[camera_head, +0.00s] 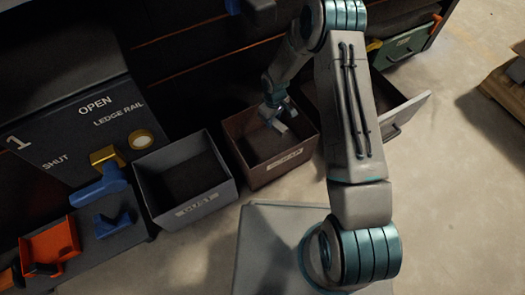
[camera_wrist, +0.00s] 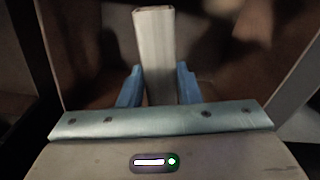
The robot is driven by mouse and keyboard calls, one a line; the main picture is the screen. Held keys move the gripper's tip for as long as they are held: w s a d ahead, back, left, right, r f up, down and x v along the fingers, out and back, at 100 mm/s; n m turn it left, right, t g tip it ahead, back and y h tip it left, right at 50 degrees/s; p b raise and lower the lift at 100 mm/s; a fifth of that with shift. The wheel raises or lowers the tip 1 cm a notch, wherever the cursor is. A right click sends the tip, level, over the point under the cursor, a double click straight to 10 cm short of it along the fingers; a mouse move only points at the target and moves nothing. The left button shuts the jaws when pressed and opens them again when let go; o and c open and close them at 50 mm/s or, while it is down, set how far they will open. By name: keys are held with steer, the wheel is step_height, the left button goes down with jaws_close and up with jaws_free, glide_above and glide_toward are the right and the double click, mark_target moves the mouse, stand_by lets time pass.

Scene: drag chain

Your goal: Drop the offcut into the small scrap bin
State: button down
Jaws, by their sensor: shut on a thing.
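The offcut (camera_wrist: 155,50) is a pale, squared bar standing between the two blue fingers of my gripper (camera_wrist: 158,88) in the wrist view. My gripper is shut on it. In the head view my gripper (camera_head: 275,110) is over the mouth of a brown open-topped bin (camera_head: 285,170), and the pale end of the offcut (camera_head: 280,127) shows just below the fingers. The bin's label is too blurred to read surely. Brown bin walls surround the offcut in the wrist view. I cannot tell how far below the rim the offcut reaches.
A grey bin (camera_head: 190,208) labelled DUST stands just left of the brown bin. Further left are a lettered panel (camera_head: 75,130), a blue handle (camera_head: 100,185) and an orange tray (camera_head: 52,245). An open drawer (camera_head: 400,112) is to the right. Bare floor lies beyond.

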steer(key=c, duration=1)
jaws_free()
steer(key=shift+o, duration=0.2)
steer(key=shift+r, duration=0.1)
step_height(320, 180, up, 12)
steer(key=p, duration=0.5)
